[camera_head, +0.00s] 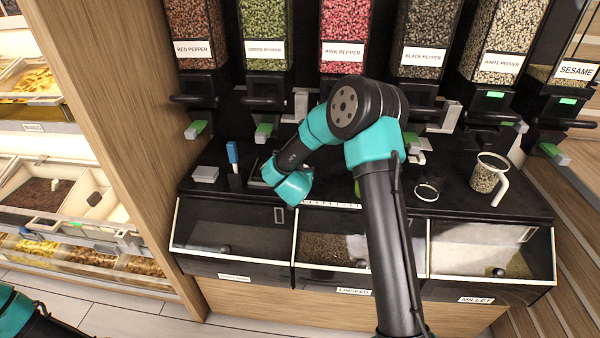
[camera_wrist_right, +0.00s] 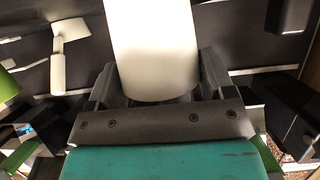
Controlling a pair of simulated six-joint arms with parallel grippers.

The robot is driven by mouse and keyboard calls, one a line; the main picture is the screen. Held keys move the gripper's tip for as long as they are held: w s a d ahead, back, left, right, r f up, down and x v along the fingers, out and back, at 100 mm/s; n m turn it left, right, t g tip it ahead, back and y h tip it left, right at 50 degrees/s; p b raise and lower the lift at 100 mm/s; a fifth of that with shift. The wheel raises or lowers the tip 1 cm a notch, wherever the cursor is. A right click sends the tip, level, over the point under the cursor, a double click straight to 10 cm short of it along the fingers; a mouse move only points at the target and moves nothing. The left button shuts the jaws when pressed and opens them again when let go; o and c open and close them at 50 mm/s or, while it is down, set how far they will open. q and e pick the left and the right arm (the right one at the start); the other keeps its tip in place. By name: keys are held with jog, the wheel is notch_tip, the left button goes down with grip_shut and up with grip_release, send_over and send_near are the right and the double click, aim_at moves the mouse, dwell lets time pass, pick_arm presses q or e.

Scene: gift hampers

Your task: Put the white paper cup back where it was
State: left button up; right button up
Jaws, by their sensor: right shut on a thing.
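The white paper cup (camera_wrist_right: 152,45) fills the upper middle of the right wrist view. My right gripper (camera_wrist_right: 157,88) is shut on it, with a dark finger on each side. In the head view my right forearm reaches over the black counter (camera_head: 345,190), and its teal wrist is above the counter's left part. I cannot make out the cup or the right fingertips there. Part of my left arm shows at the bottom left of the head view, but its gripper is out of the picture.
Pepper and sesame dispensers (camera_head: 345,35) line the back. A glass jug of seeds (camera_head: 487,175) and a ring (camera_head: 427,191) are on the right. Lidded bins (camera_head: 490,255) form the front.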

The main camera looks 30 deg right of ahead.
jog(key=shift+f, duration=0.1)
jog(key=o, duration=1)
jog(key=shift+c, duration=0.2)
jog(key=v, duration=1.2)
